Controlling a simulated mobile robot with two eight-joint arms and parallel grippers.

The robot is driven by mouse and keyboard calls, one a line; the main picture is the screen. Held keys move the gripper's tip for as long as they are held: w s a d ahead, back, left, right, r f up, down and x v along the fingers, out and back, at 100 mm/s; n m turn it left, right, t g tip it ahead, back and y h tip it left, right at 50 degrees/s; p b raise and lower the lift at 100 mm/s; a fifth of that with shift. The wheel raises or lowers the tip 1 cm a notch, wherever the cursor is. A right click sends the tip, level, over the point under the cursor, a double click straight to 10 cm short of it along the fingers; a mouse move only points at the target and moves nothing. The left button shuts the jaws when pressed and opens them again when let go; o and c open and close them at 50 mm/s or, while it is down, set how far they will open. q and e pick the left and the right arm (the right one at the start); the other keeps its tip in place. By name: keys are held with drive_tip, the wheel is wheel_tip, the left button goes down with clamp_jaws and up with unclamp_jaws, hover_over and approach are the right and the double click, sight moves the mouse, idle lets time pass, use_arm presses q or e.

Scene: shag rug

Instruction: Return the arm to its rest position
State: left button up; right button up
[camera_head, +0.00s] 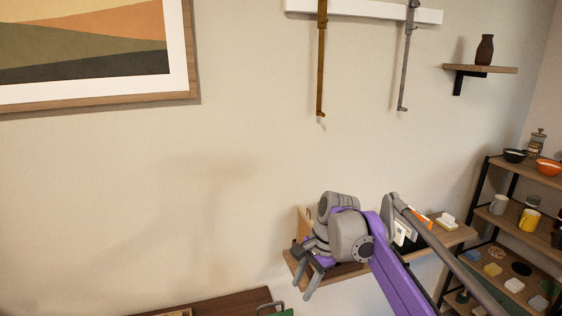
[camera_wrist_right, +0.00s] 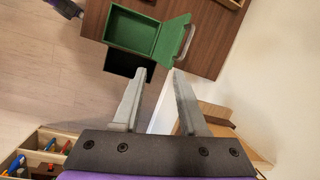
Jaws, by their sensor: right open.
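My right arm (camera_head: 385,255) is purple and grey and comes in from the lower right in the head view. Its gripper (camera_head: 308,284) is in front of the wooden wall shelf and points down and to the left. In the right wrist view the two grey fingers of the right gripper (camera_wrist_right: 158,85) stand apart with nothing between them. Beyond the fingertips is an open green box (camera_wrist_right: 130,32) on a dark wood surface.
The wall shelf (camera_head: 452,238) carries small items behind my arm. A black-framed rack (camera_head: 482,196) with bowls and mugs stands at the right. A dark wood top (camera_head: 240,300) shows at the bottom. A framed picture (camera_head: 85,45) hangs left. The wall area left of my arm is clear.

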drive_tip(key=s+d+f+n+t+h, duration=0.1)
drive_tip(key=s+d+f+n+t, duration=0.1)
drive_tip(key=s, duration=0.6)
drive_tip(key=s+d+f+n+t+h, duration=0.1)
drive_tip(key=s+d+f+n+t, duration=0.1)
drive_tip(key=s+d+f+n, duration=0.3)
drive_tip(key=s+d+f+n+t+h, duration=0.1)
drive_tip(key=s+d+f+n, duration=0.3)
drive_tip(key=s, duration=0.8)
wheel_tip(320, 180, down, 3)
drive_tip(key=shift+s+d+r+t, duration=0.1)
drive_tip(key=shift+s+d+t, duration=0.15)
drive_tip(key=shift+d+t, duration=0.25)
